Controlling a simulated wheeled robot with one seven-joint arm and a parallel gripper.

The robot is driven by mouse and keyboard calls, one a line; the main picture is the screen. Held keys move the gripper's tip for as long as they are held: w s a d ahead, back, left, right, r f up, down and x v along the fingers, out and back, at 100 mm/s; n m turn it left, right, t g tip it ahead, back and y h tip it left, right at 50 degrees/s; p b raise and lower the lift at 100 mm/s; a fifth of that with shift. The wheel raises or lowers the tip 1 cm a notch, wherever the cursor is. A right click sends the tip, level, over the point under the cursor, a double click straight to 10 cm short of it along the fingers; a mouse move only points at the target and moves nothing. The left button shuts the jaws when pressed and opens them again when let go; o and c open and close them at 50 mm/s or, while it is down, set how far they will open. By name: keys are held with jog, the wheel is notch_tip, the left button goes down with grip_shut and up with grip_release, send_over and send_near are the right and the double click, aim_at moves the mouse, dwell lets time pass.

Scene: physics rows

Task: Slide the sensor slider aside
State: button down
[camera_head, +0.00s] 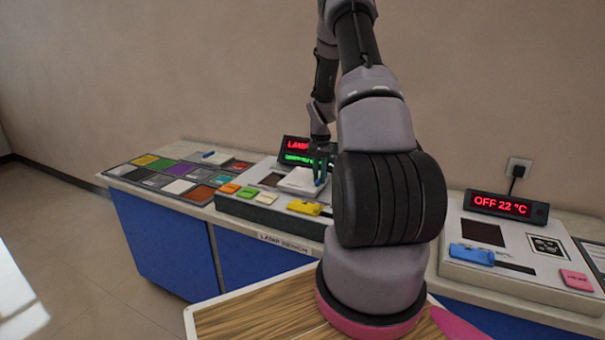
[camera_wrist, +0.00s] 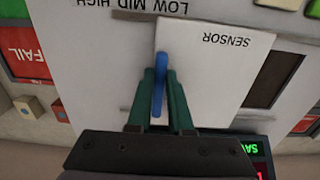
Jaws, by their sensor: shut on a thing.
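The sensor slider is a white plate (camera_wrist: 215,70) printed SENSOR, with a blue upright handle (camera_wrist: 159,88) at its left edge in the wrist view. The plate looks slightly turned against the panel around it. My gripper (camera_wrist: 160,75) has its two green fingers on either side of the blue handle and is shut on it. In the head view my gripper (camera_head: 320,163) is at the white slider plate (camera_head: 300,181) on the lamp console. What lies under the plate is hidden.
The lamp console (camera_head: 262,212) also carries a yellow piece (camera_head: 305,207) and orange and green blocks. Red and green displays (camera_head: 296,150) stand behind. Coloured tiles (camera_head: 178,187) lie left. Another console (camera_head: 505,270) with a blue slider (camera_head: 472,254) stands right.

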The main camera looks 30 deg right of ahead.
jog(key=shift+s+d, duration=0.85)
jog(key=shift+s, duration=0.2)
jog(key=shift+s+d, duration=0.85)
jog(key=shift+s, duration=0.2)
jog(key=c, duration=0.8)
grip_release()
jog(key=shift+s, duration=0.1)
jog(key=shift+r, duration=0.1)
jog(key=shift+r, duration=0.3)
notch_tip(320, 180, up, 10)
jog(key=shift+r, duration=0.1)
